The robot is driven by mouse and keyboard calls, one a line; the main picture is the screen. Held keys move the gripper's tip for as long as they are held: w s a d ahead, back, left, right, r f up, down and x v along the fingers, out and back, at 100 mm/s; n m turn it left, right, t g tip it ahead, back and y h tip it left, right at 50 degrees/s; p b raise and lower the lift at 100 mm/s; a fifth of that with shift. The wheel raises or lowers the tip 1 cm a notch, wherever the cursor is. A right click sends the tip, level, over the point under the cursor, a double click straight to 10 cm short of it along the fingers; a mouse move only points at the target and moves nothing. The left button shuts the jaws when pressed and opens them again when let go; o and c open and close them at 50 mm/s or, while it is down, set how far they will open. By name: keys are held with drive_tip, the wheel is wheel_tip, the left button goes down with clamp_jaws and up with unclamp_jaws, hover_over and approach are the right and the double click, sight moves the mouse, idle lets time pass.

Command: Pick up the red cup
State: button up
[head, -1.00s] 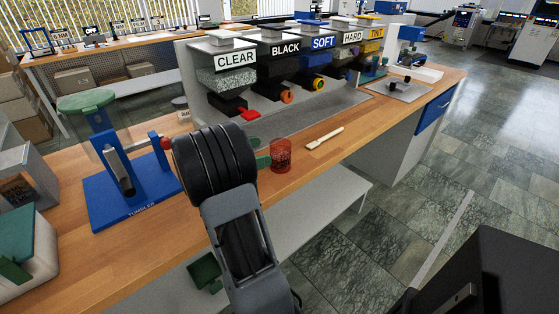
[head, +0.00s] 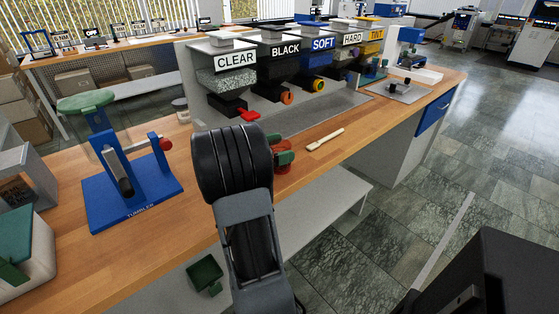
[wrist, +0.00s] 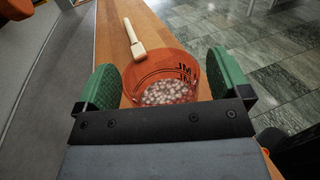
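The red cup (wrist: 160,66) is translucent, with dark marks on its wall and pale pellets inside. It stands on the wooden bench. In the head view the red cup (head: 284,168) is mostly hidden behind my arm and green fingers. My gripper (wrist: 164,82) is open, with one green finger on each side of the cup. A small gap shows between each finger and the cup wall in the wrist view. In the head view my gripper (head: 282,152) is at the cup's height, near the bench's front edge.
A pale brush or scraper (head: 325,139) lies just beyond the cup. Labelled dispensers (head: 236,75) stand behind, over a grey tray (head: 340,112). A blue tumbler stand (head: 130,185) is at the left. The bench's front edge is close to the cup.

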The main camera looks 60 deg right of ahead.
drive_tip(key=c, duration=1)
drive_tip(key=shift+r, duration=0.1)
